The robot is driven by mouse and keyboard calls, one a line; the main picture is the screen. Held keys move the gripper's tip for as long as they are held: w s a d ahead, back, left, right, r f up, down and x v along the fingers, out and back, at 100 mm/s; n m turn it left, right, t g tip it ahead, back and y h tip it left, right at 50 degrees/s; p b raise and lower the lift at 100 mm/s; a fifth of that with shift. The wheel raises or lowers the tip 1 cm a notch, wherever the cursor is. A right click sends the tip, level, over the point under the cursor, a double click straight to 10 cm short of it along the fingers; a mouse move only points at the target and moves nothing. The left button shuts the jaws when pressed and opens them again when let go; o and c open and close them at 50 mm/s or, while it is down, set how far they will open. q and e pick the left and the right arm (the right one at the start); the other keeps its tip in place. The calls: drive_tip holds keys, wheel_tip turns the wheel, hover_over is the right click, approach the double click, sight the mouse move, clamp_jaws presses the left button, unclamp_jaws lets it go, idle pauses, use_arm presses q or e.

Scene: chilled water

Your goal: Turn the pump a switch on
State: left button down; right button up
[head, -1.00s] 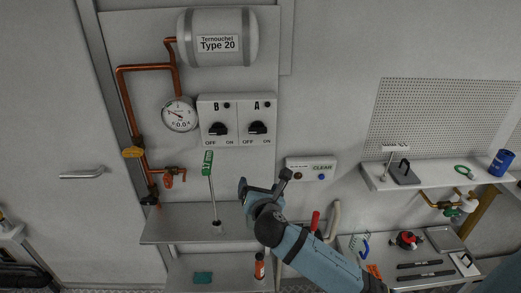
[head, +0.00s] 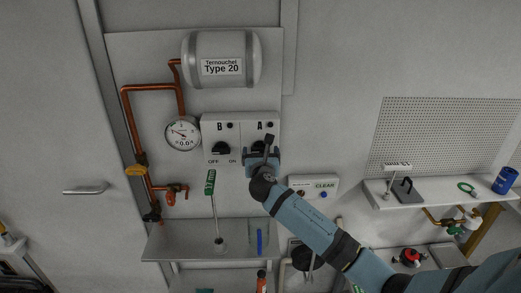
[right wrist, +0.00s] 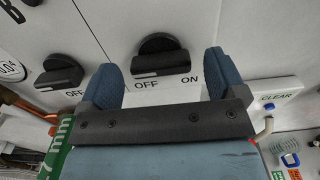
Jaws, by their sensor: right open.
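The pump A switch is a black rotary knob (right wrist: 160,58) on a white box (head: 212,126), under the letter A, with OFF and ON printed below it. In the head view it is mostly hidden behind my right gripper (head: 262,154). In the right wrist view my right gripper (right wrist: 163,76) is open, one finger at each side of the knob's lower part, with a gap to both; contact is not visible. The knob's bar lies roughly crosswise; I cannot tell its exact setting. My left gripper is not in view.
The similar B knob (head: 221,149) is close on the left, also seen in the right wrist view (right wrist: 58,74). A green-labelled tool (head: 211,182) stands on the shelf (head: 180,240) below. The CLEAR panel (head: 314,186) is at the lower right. A gauge (head: 183,134) hangs left.

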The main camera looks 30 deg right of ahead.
drive_tip(key=shift+w+d, duration=0.3)
drive_tip(key=shift+w, duration=0.2)
drive_tip(key=c, duration=0.9)
